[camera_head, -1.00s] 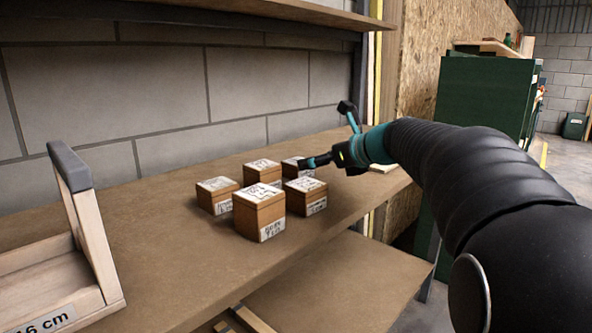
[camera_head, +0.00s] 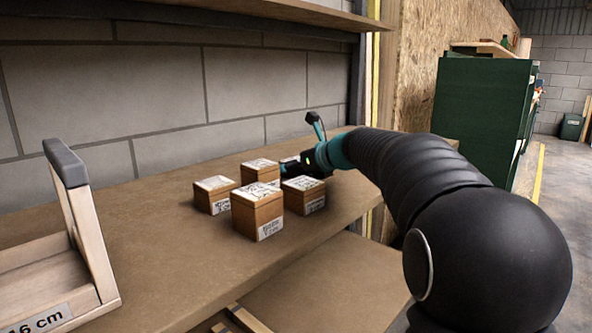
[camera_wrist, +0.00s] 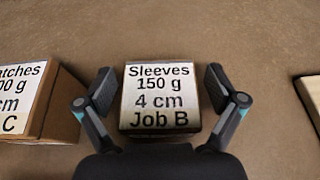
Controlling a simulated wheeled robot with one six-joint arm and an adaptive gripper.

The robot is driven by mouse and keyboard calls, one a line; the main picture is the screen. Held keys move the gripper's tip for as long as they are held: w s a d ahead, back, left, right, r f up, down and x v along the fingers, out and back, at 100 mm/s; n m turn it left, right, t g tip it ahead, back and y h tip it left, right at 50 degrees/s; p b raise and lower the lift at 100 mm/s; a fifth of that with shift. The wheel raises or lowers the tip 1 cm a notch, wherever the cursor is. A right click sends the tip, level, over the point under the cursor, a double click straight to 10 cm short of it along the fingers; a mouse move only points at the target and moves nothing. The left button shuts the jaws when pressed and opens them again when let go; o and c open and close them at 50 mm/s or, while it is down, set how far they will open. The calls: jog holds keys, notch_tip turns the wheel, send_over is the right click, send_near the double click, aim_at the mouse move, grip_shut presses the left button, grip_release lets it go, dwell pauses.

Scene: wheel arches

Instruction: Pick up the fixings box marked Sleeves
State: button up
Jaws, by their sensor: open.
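The fixings box marked Sleeves (camera_wrist: 160,97) lies below my wrist camera, its white top label reading "Sleeves 150 g 4 cm Job B". My gripper (camera_wrist: 160,88) is open, with one finger on each side of this box and a gap showing on both sides. In the head view my gripper (camera_head: 298,168) is at the back right of the box group. It partly hides the rear right box (camera_head: 290,159) there. I cannot read the top labels in the head view.
A box (camera_wrist: 30,100) with a label ending "atches" stands left of the gripper, and another edge shows at far right. Several labelled boxes, including a front one (camera_head: 258,213), stand close by on the bench (camera_head: 150,225). A wooden tray (camera_head: 95,235) is at left, under a shelf.

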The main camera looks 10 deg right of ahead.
jog(key=shift+c, duration=0.3)
jog(key=c, duration=1.2)
